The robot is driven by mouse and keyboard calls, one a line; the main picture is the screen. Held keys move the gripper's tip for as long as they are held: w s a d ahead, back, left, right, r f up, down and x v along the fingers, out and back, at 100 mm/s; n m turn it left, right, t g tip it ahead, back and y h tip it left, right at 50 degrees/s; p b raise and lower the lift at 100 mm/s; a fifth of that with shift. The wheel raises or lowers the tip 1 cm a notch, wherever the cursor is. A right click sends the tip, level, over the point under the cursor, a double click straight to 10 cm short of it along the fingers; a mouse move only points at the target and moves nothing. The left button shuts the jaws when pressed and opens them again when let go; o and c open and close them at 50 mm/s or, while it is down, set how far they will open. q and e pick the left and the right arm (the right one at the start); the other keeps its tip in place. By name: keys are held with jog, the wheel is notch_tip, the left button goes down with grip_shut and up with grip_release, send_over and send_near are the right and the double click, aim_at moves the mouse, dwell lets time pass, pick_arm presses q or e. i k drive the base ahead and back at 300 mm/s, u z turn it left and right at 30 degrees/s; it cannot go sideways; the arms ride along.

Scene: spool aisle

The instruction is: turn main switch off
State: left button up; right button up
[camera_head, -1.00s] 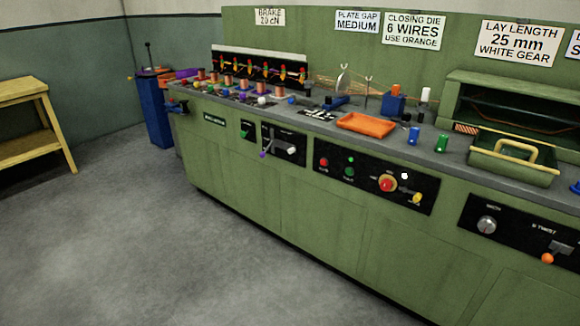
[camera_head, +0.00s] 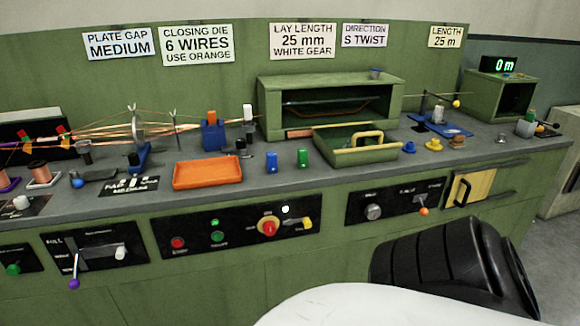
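A black control panel (camera_head: 240,228) is set in the green front of the bench. It carries a red button (camera_head: 178,243), green buttons, a red knob on a yellow disc (camera_head: 269,227), and a yellow handle (camera_head: 307,223) at its right end. A white lamp (camera_head: 285,209) glows above, between knob and handle. The labels are too small to read, so I cannot tell for sure which control is the main switch. Neither gripper is in view. A black ribbed part and a white part of mine fill the lower right, apart from the panel.
On the bench top are an orange tray (camera_head: 208,172), a blue cylinder (camera_head: 271,162), a green cylinder (camera_head: 303,158) and a green box with a yellow handle (camera_head: 357,150). A purple-tipped lever (camera_head: 74,283) sticks out at lower left. An orange-tipped lever (camera_head: 424,211) is on the right panel.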

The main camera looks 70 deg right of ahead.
aim_at(269, 230)
jog(key=z, duration=0.95)
jog(key=i, duration=0.8)
jog(key=z, duration=0.85)
